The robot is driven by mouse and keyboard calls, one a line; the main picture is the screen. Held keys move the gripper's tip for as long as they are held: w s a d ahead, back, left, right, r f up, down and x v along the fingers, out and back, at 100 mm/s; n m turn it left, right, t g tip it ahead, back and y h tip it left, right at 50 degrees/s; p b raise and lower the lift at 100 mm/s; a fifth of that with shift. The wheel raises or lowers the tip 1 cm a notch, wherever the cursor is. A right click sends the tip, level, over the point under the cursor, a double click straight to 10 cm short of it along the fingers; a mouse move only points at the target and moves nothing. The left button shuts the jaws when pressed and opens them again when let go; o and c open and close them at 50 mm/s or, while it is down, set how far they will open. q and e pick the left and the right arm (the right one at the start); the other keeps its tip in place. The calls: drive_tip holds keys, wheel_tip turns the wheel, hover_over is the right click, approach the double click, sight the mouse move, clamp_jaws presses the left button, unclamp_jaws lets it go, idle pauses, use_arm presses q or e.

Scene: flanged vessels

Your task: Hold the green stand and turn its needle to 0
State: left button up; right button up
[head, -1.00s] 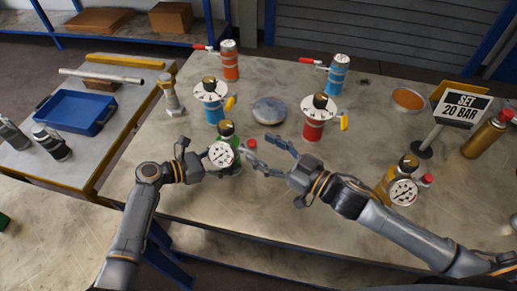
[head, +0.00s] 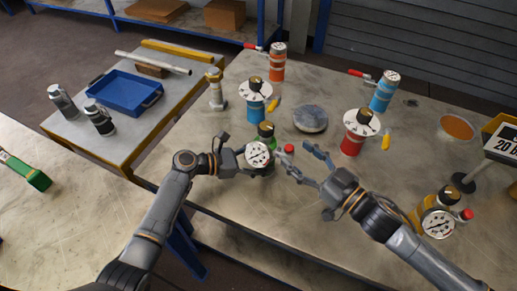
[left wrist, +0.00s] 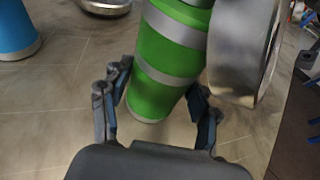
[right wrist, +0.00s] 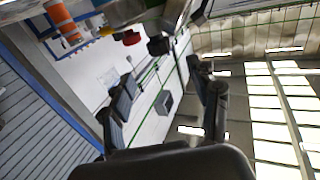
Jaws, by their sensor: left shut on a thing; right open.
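The green stand (head: 270,142) stands on the big table, with a dark cap on top, a white round gauge (head: 258,154) in front and a red knob (head: 289,149) at its right. The gauge's needle is too small to read. My left gripper (left wrist: 158,88) is shut around the green body, which shows banded in green and silver in the left wrist view. The gauge's metal case (left wrist: 240,50) shows beside it there. My right gripper (head: 303,162) is open and empty, its fingers just right of and below the red knob, apparently apart from it.
Blue (head: 256,106) and red (head: 351,145) stands with white discs are behind. A round grey lid (head: 310,118) lies between them. A yellow stand with a gauge (head: 438,224) is at right, near a sign (head: 502,143). The table front is bare.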

drive_tip(key=s+a+r+n+g+y, duration=0.2)
drive_tip(key=a+r+n+g+y, duration=0.3)
drive_tip(key=a, duration=0.5)
drive_tip(key=g+h, duration=0.3)
drive_tip(key=h, duration=0.2)
approach(269, 126)
drive_tip(key=x, duration=1)
drive_tip(key=shift+a+f, duration=0.1)
drive_tip(key=shift+a, duration=0.15)
drive_tip(key=shift+w, duration=0.1)
drive_tip(key=c, duration=1.2)
